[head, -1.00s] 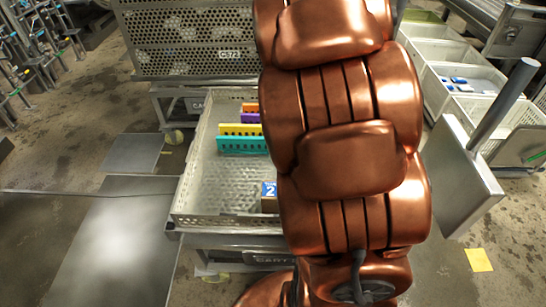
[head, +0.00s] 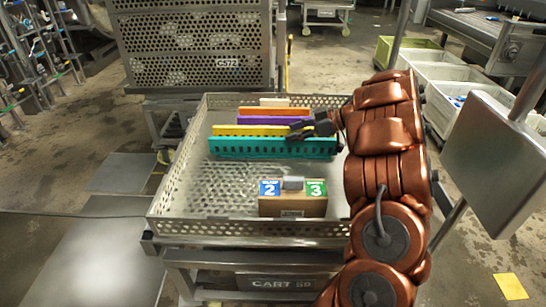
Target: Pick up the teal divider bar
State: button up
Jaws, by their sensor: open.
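The teal divider bar (head: 272,147) stands on edge in the perforated metal tray (head: 185,185), the nearest of several coloured bars. A yellow bar (head: 250,130) stands just behind it, with purple (head: 262,119), orange (head: 270,110) and cream (head: 283,102) bars further back. My gripper (head: 300,131) is dark and open. It is over the right half of the bars, at about the yellow and teal ones. I cannot tell whether it touches any bar. It hides small parts of the yellow and purple bars.
A cardboard box (head: 292,204) with blue "2" and green "3" labels sits in the tray's front. The tray rests on a cart (head: 275,282). A perforated cage (head: 195,50) stands behind. White bins (head: 440,105) and a grey panel (head: 495,150) are at right.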

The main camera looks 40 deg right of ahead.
aim_at(275, 139)
jog(key=shift+s+a+f, duration=0.2)
jog(key=shift+s+f, duration=0.05)
jog(key=shift+f, duration=0.2)
jog(key=shift+w+a+f, duration=0.15)
jog(key=shift+a, duration=0.05)
jog(key=shift+b+x, duration=2)
jog(key=shift+x, duration=1.5)
jog(key=shift+w+r, duration=0.15)
jog(key=shift+r, duration=0.1)
grip_shut()
